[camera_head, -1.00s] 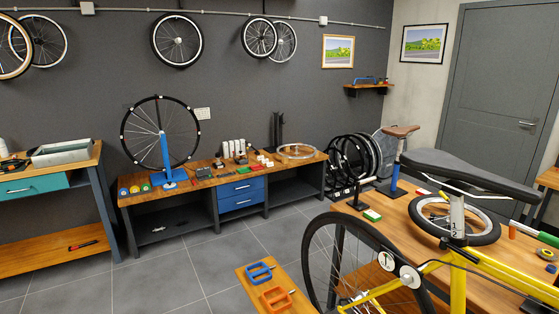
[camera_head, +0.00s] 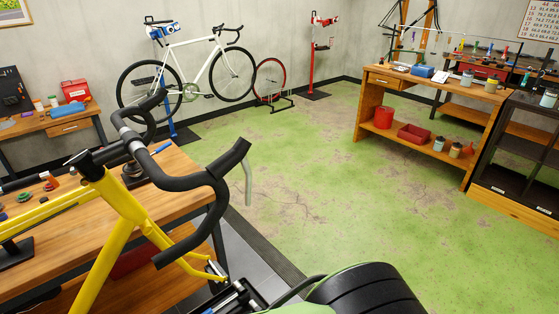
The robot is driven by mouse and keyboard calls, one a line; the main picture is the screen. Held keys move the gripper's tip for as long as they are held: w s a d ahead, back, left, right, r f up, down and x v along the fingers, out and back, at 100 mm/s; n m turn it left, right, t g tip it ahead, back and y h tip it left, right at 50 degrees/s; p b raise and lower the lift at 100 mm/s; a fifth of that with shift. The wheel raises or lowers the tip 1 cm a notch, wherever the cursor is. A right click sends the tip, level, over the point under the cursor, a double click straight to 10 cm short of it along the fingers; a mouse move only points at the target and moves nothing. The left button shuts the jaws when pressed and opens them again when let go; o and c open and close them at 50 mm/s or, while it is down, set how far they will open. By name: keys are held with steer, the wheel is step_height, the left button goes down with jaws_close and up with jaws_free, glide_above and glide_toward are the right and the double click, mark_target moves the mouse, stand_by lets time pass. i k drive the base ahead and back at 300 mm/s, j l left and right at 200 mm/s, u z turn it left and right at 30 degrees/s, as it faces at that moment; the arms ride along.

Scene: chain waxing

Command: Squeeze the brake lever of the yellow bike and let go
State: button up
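The yellow bike (camera_head: 121,205) stands at the left with black drop handlebars. Its fork points down to the right and holds no wheel. The near brake hood (camera_head: 235,157) is black, and a thin pale grey-green brake lever (camera_head: 248,180) hangs below it, apart from the bar. Nothing touches this lever. The other side's lever is not clear.
A wooden workbench (camera_head: 185,183) stands behind and below the handlebars. A white bike (camera_head: 207,75) hangs on a blue stand at the back. A red stand (camera_head: 322,50) is beyond it. A wooden shelf bench (camera_head: 430,98) stands at the right. The green floor between is clear.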

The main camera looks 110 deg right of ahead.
mark_target(245, 163)
steer(key=k+l+z, duration=0.15)
steer(key=k+l, duration=1.55)
